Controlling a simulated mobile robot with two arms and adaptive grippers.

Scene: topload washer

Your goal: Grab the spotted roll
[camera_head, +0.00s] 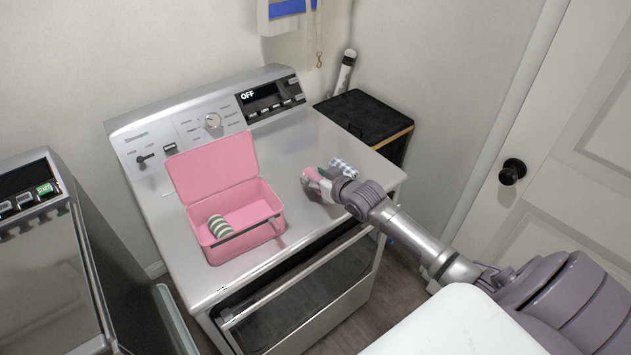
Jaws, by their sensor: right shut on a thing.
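My right gripper (318,184) reaches in from the right, low over the washer top. It is shut on a small pink-and-white roll (309,174), which its fingers partly cover. A white roll with dark blue-grey marks (344,167) lies just behind the gripper, partly hidden by it. At this size I cannot tell for sure which of the two patterns is spots. A green-and-white striped roll (219,226) lies in the open pink box (275,205). My left gripper is not in view.
The pink box stands on the silver washer (300,135), left of my gripper, its lid raised at the back. The control panel (212,120) rises behind. A black-topped cabinet (362,113) stands at the back right. The washer top between box and gripper is clear.

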